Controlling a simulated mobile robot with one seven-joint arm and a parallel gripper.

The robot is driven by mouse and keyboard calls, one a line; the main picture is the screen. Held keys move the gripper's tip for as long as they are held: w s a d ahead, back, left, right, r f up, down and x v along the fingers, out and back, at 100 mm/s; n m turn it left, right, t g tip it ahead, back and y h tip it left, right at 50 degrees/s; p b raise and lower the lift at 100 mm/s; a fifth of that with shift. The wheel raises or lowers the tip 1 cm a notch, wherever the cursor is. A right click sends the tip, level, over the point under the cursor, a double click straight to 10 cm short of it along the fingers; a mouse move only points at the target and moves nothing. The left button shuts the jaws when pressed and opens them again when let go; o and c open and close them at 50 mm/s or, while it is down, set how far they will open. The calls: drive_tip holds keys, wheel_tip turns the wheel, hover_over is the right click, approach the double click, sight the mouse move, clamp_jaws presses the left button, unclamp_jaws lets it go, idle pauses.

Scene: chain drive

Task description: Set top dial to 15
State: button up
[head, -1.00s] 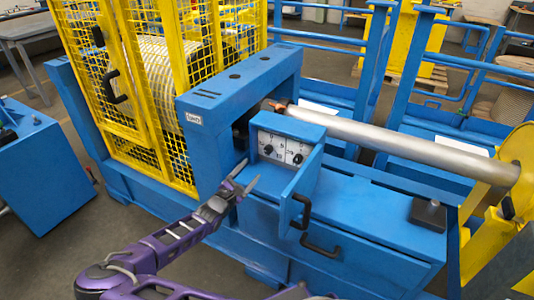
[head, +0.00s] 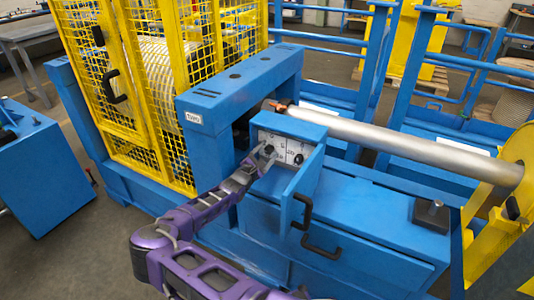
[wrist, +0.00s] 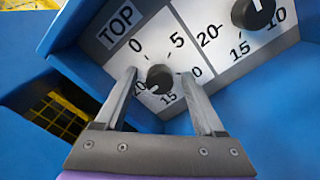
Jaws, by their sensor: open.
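The top dial (wrist: 158,76) is a small black knob on a white plate labelled TOP, with numbers from 0 to 20 around it. A small white mark shows low on the knob; I cannot tell exactly which number it points at. My gripper (wrist: 161,74) is open, with one finger on each side of this dial in the wrist view; contact cannot be told. In the head view my gripper (head: 262,155) reaches the left part of the dial panel (head: 285,141) and partly covers the dial.
A second black dial (wrist: 253,12) with its own scale sits to the right on the panel. A silver roller (head: 400,140) runs behind. A yellow mesh cage (head: 150,90) stands left.

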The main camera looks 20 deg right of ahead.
clamp_jaws()
drive_tip(key=shift+n, duration=0.3)
drive_tip(key=n+p, duration=0.2)
drive_tip(key=shift+r+n, duration=0.1)
drive_tip(key=shift+n, duration=0.2)
drive_tip(key=n, duration=0.3)
drive_tip(key=shift+n+p, duration=0.3)
drive_tip(key=shift+p, duration=0.1)
drive_tip(key=n, duration=0.6)
drive_tip(key=shift+w+a, duration=0.1)
drive_tip(key=shift+n, duration=0.4)
unclamp_jaws()
